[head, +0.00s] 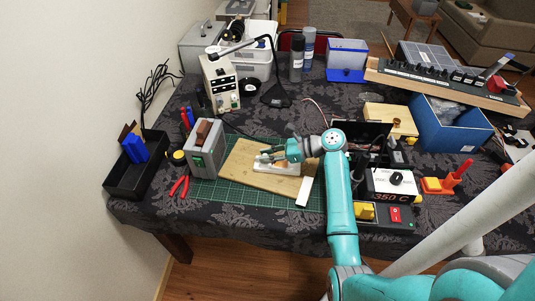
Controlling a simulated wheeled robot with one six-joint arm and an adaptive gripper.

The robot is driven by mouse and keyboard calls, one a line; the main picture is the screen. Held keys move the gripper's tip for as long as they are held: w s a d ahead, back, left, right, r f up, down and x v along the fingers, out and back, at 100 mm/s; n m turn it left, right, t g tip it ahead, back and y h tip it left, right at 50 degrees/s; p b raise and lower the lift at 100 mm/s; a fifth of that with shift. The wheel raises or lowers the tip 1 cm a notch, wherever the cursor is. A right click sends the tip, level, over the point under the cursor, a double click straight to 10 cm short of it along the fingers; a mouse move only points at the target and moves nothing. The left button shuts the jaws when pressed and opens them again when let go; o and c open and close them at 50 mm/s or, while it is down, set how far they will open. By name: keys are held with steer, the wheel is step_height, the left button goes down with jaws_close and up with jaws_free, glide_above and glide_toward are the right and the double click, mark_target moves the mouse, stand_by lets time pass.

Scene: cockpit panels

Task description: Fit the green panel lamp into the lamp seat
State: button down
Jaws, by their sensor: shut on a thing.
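My gripper (266,157) reaches in from the right and points left, low over a white plate (290,169) on a wooden board (245,178). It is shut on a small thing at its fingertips. The fingers hide most of that thing, and it is too small to tell its colour or whether it is the green panel lamp. I cannot make out the lamp seat for certain. I cannot tell whether the held thing touches the plate.
A grey box (206,150) with a brown top piece and a green patch stands left of the board. Red pliers (180,186) lie on the cloth beside the green mat (222,193). A black panel with a red switch (395,215) lies right of my arm.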

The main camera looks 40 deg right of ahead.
mark_target(267, 154)
steer(key=shift+f, duration=0.55)
steer(key=c, duration=0.9)
jaws_free()
steer(key=shift+c, duration=0.2)
steer(key=shift+r, duration=0.1)
step_height(267, 154, up, 10)
steer(key=shift+f, duration=0.1)
